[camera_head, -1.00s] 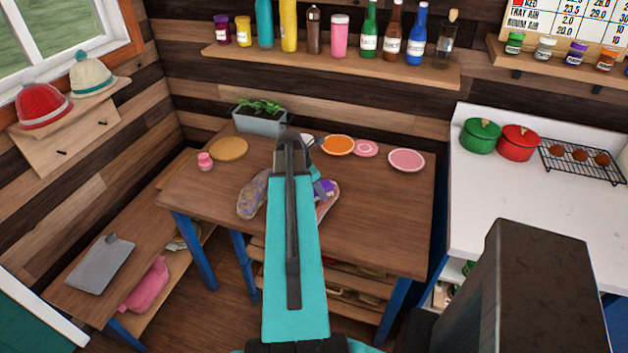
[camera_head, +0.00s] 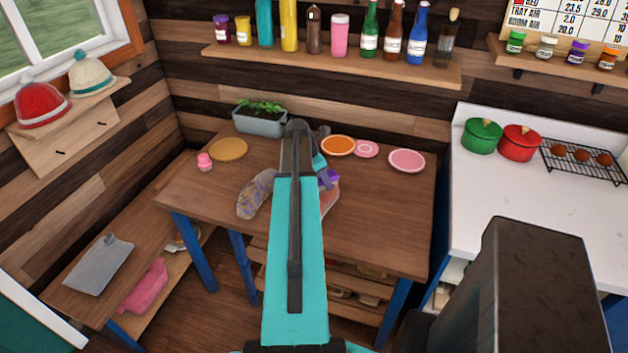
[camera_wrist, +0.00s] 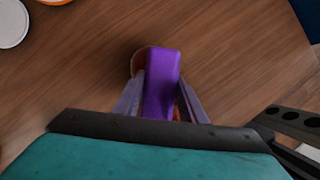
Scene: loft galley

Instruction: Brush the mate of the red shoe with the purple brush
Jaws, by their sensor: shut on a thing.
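My gripper (camera_wrist: 161,100) is shut on the purple brush (camera_wrist: 160,75), with one finger on each side of it. In the head view the brush (camera_head: 329,179) shows just right of my arm, over a pinkish-red shoe (camera_head: 329,203) that my arm partly hides. In the wrist view a reddish-brown edge of that shoe (camera_wrist: 138,60) shows beneath the brush. I cannot tell whether the brush touches it. A mottled grey-purple shoe (camera_head: 254,194) lies on the table (camera_head: 385,215) left of my arm.
A planter (camera_head: 260,122), an orange plate (camera_head: 338,146) and pink plates (camera_head: 407,161) stand along the table's back. A tan round plate (camera_head: 228,149) and a small pink item (camera_head: 205,161) are at the left. The table's right front is clear.

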